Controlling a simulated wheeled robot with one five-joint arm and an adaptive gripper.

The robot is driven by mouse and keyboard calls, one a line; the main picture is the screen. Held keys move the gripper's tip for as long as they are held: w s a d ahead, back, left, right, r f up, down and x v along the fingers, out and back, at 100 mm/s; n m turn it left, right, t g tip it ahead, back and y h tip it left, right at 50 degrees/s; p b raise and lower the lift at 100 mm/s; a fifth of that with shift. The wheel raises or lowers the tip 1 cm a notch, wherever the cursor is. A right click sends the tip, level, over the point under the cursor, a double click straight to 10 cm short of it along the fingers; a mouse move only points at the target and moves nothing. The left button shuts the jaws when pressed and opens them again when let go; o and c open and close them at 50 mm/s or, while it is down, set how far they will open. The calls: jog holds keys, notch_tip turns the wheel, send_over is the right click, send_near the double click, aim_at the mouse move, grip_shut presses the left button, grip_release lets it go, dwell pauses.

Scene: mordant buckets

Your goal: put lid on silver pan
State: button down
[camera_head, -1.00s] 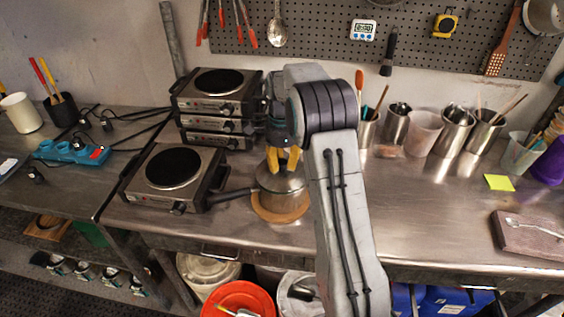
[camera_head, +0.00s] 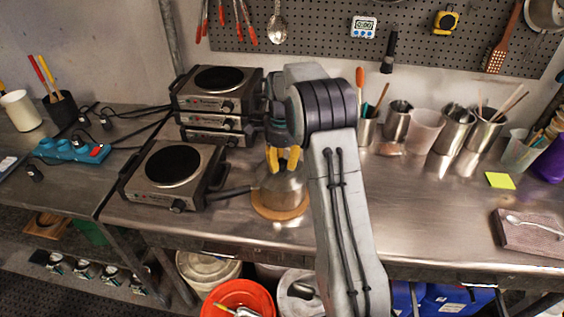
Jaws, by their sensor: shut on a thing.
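The silver pan (camera_head: 283,203) stands on a round wooden trivet (camera_head: 262,211) on the steel bench, its dark handle (camera_head: 232,192) pointing left. My gripper (camera_head: 283,160) has yellow fingertips and is right over the pan, pointing down. It is shut on the lid (camera_head: 279,179), a silver disc at the pan's top. I cannot tell whether the lid rests fully on the rim. My arm hides the right side of the pan and lid.
A single hot plate (camera_head: 173,166) stands left of the pan, with stacked hot plates (camera_head: 217,104) behind it. Metal cups (camera_head: 396,123) line the back right. The bench right of my arm is mostly clear. An orange bucket (camera_head: 238,297) is below the front edge.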

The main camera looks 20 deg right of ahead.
jog(key=c, duration=0.9)
grip_release()
jog(key=shift+c, duration=0.2)
notch_tip(320, 180, up, 12)
dwell(0.4)
